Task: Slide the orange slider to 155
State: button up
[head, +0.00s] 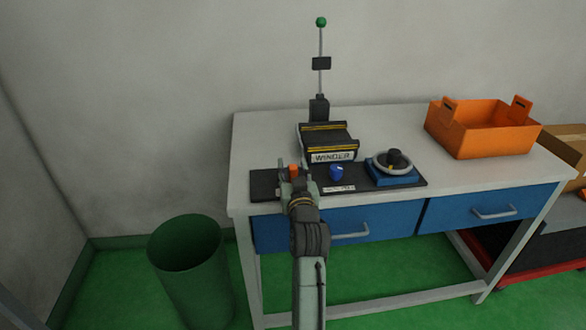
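The orange slider (294,170) shows as a small orange block at the left part of a dark control panel (264,184) on the workbench. My gripper (295,177) is at the slider, reaching in from the front, and it covers the slider's lower part and the track around it. The fingers appear on either side of the orange block, but I cannot tell whether they touch it. The scale and the number 155 cannot be read from here.
A blue knob (336,172) and a blue-based dial (393,170) sit right of the slider. Behind is the winder (328,140) with a green-topped pole (321,60). An orange crate (482,128) stands on the bench (400,118). A green bin (190,265) stands left on the floor.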

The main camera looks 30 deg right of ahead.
jog(key=shift+c, duration=0.2)
grip_shut()
dwell(0.6)
